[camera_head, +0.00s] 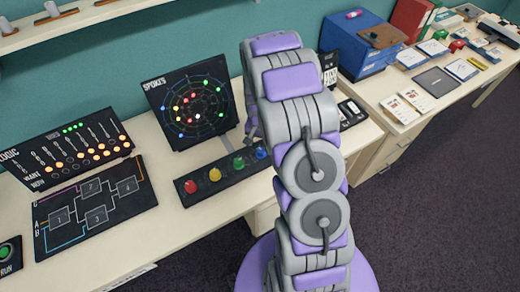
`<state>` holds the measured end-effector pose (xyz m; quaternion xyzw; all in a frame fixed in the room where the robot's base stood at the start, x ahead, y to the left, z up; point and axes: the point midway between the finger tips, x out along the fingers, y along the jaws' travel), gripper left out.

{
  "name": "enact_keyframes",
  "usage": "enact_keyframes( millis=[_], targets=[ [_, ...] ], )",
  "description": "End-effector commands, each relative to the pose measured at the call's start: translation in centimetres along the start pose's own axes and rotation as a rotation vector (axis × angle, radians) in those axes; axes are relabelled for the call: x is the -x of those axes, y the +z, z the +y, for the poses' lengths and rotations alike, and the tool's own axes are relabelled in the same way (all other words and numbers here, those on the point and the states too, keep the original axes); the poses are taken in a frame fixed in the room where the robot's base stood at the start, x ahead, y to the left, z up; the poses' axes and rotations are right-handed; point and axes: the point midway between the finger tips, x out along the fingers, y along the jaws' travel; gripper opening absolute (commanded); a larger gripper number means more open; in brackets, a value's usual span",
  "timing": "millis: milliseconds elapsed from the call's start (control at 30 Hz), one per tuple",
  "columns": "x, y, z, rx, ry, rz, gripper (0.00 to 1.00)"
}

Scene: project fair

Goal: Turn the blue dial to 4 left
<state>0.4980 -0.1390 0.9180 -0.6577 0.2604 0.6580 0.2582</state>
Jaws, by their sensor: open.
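The blue dial (261,153) is at the right end of a black strip (205,187) on the near part of the desk. A red dial (190,187), a yellow dial (215,174) and a green dial (238,163) are in the same row to its left. The dial's pointer and markings are too small to read. My gripper (252,125) hangs down just above and behind the blue dial, open and mostly hidden by my arm. I cannot tell whether it touches the dial.
The black SPOKES panel (165,120) with colored lights stands behind the strip. A blue box (352,50), a red binder (408,18) and papers (410,57) are on the right-hand desk.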

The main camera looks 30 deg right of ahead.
Motion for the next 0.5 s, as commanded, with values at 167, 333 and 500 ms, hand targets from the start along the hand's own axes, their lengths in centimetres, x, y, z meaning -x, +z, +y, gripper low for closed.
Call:
enact_keyframes(
  millis=[167, 333, 500],
  targets=[
    [-3.1, 0.0, 0.1, 0.0, 0.001, -0.005, 0.61],
    [-4.5, -0.1, 0.1, 0.0, -0.001, -0.001, 0.61],
    [-4.9, -0.1, 0.1, 0.0, -0.002, 0.001, 0.61]
  ],
)
